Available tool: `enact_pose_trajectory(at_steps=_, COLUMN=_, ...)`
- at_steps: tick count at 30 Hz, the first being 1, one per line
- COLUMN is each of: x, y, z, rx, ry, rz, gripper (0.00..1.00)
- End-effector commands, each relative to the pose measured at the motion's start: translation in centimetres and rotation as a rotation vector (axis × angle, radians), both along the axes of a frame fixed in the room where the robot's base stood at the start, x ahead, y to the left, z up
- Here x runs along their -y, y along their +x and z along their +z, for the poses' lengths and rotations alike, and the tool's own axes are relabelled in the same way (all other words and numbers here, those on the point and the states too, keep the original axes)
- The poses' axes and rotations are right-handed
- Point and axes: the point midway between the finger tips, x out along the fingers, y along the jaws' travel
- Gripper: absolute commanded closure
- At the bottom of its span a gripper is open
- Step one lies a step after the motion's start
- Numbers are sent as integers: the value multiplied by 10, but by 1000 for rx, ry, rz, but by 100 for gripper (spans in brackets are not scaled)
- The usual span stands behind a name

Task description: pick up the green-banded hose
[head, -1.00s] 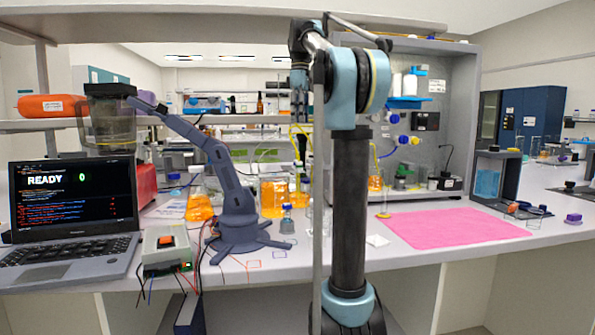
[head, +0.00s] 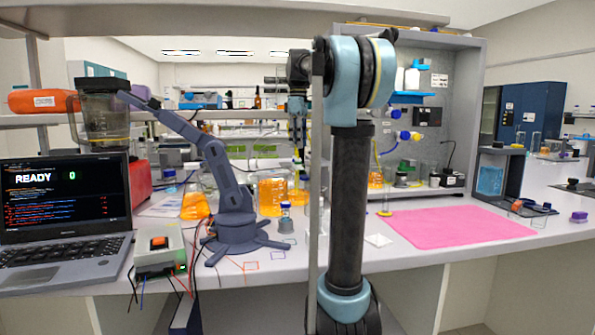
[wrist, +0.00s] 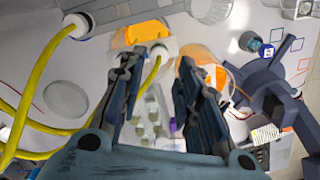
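Two yellow hoses show in the wrist view: one hose (wrist: 32,75) runs along the left side to a white collar at the top. The other hose (wrist: 150,77) ends at a white fitting (wrist: 160,47) near my fingertips and passes behind the left finger. I cannot make out a green band on either, so I cannot tell which is the green-banded hose. My gripper (wrist: 158,62) is open, its fingers on either side of that second hose's end, with no visible grip. In the head view my gripper (head: 299,150) points down over the bench, partly hidden by my arm.
Flasks with orange liquid (head: 272,195) stand close by. A dark blue small arm (head: 235,200) on splayed feet is to the left, beside a laptop (head: 60,205). A pink mat (head: 450,232) lies flat on the right of the bench.

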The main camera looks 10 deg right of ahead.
Motion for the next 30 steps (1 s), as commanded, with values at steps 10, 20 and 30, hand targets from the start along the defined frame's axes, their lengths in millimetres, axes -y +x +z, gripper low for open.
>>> enact_pose_trajectory(at_steps=10, x=0, y=1, z=-25, rx=0, ry=0, rz=0, gripper=69)
enact_pose_trajectory(at_steps=20, x=-1, y=3, z=-64, rx=0, ry=0, rz=1, gripper=69)
enact_pose_trajectory(at_steps=30, x=-2, y=3, z=-67, rx=0, ry=0, rz=2, gripper=80)
